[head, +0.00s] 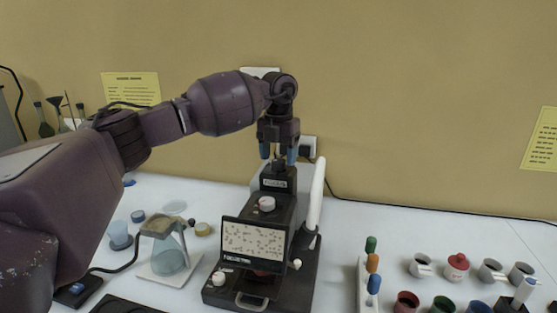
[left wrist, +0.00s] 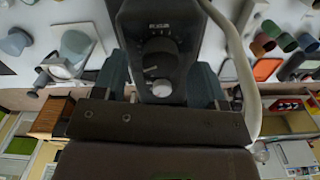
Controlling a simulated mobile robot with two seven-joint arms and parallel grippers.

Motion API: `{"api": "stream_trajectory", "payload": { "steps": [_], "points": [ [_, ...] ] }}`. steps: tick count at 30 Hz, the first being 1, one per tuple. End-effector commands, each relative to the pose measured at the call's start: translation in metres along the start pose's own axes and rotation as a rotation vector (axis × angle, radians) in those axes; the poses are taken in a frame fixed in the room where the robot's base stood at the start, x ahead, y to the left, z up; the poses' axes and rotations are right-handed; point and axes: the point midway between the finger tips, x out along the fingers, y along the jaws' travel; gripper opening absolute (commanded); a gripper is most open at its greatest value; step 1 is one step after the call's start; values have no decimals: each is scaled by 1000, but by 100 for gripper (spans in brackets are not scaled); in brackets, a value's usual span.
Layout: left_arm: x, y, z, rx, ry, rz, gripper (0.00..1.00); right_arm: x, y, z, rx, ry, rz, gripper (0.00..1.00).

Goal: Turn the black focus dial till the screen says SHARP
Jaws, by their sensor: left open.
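The black focus dial (left wrist: 157,58) sits on the sloped black top of the instrument, below a small label and tick marks; a pale line marks its face. In the head view the top of the instrument (head: 278,185) carries a label reading FOCUS, and the dial is largely hidden by my gripper. My left gripper (head: 278,154) is open, pointing down just above that top. In the left wrist view its fingers (left wrist: 160,84) stand on either side of the dial, apart from it. The screen (head: 252,241) shows dark specks on a pale field; its caption is too small to read.
White knobs (head: 267,204) sit on the instrument, and a white curved handle (head: 316,190) rises at its right. A tube rack (head: 366,285) and several coloured cups (head: 457,266) are at right.

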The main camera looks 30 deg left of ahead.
Motion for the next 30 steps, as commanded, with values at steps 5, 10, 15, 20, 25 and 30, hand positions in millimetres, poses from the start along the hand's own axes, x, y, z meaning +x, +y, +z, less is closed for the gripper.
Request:
{"api": "stream_trajectory", "payload": {
  "steps": [5,10,15,20,25,30],
  "points": [
    [14,0,0,0,0,0,66,2,-1,-8,0,15,-1,43],
    [17,0,0,0,-1,0,66,4,-2,-11,3,21,-2,43],
    [17,0,0,0,0,0,66,3,-2,-10,5,20,-2,43],
    [16,0,0,0,0,0,43,2,-2,-6,5,13,-1,43],
    [16,0,0,0,0,0,16,-1,-1,0,6,0,1,43],
    [16,0,0,25,0,0,16,-2,-1,2,6,-5,1,43]
  ]
}}
